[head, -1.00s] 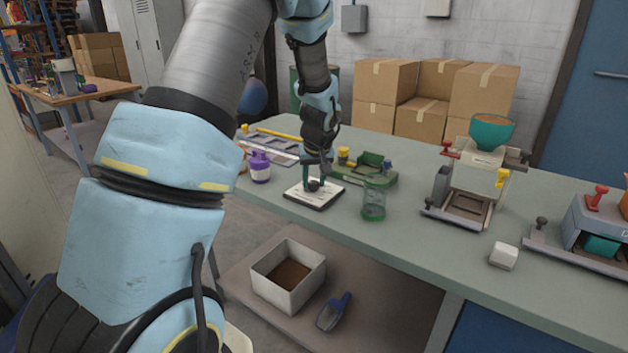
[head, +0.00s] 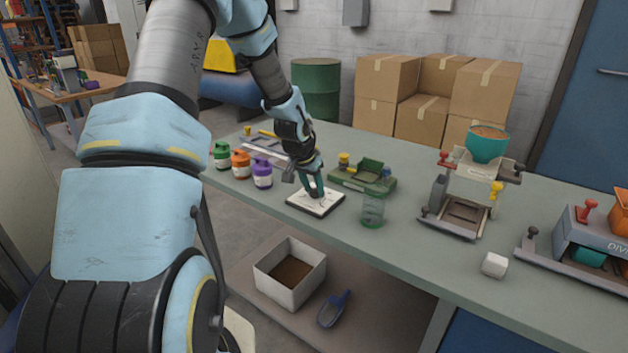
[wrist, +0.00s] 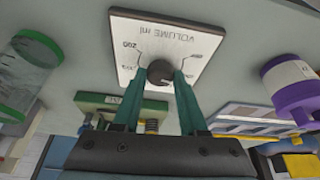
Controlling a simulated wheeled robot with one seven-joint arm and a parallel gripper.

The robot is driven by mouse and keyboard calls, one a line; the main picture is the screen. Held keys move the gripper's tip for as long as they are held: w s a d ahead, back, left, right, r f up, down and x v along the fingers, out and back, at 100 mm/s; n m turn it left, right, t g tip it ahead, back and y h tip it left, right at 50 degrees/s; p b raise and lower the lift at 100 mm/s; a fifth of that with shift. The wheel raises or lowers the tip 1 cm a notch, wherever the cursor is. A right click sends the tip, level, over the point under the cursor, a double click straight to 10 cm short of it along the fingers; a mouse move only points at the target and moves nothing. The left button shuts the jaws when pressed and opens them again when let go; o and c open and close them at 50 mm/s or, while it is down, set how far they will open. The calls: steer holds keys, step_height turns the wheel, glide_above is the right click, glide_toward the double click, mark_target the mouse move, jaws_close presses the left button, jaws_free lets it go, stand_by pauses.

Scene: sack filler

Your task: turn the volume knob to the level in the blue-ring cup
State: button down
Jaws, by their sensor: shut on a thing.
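The volume knob (wrist: 160,72) is a dark round knob on a white dial plate (wrist: 190,25), which is lettered "VOLUME ml" and has numbers around the knob. The plate lies on the bench in the head view (head: 304,206). My gripper (wrist: 166,78) is shut on the knob, its green fingers on either side. In the head view my gripper (head: 317,192) leans over the plate and hides the knob. I cannot tell where the knob points. A clear cup (head: 372,212) stands right of the plate; its bands look green in the wrist view (wrist: 28,75). I cannot make out a blue ring.
Green, orange and purple jars (head: 261,172) stand left of the plate. A green device (head: 362,178) sits behind it. A filler with a teal hopper (head: 487,147) and a white block (head: 494,265) are further right. Bare bench lies between the cup and the block.

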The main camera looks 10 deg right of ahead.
steer(key=shift+m+p, duration=0.5)
steer(key=shift+m, duration=0.1)
steer(key=shift+g, duration=0.3)
steer(key=shift+c, duration=2.2)
jaws_free()
steer(key=shift+h, duration=0.3)
steer(key=b+v, duration=0.1)
steer(key=v, duration=0.9)
steer(key=shift+r+b, duration=0.35)
steer(key=shift+s, duration=0.1)
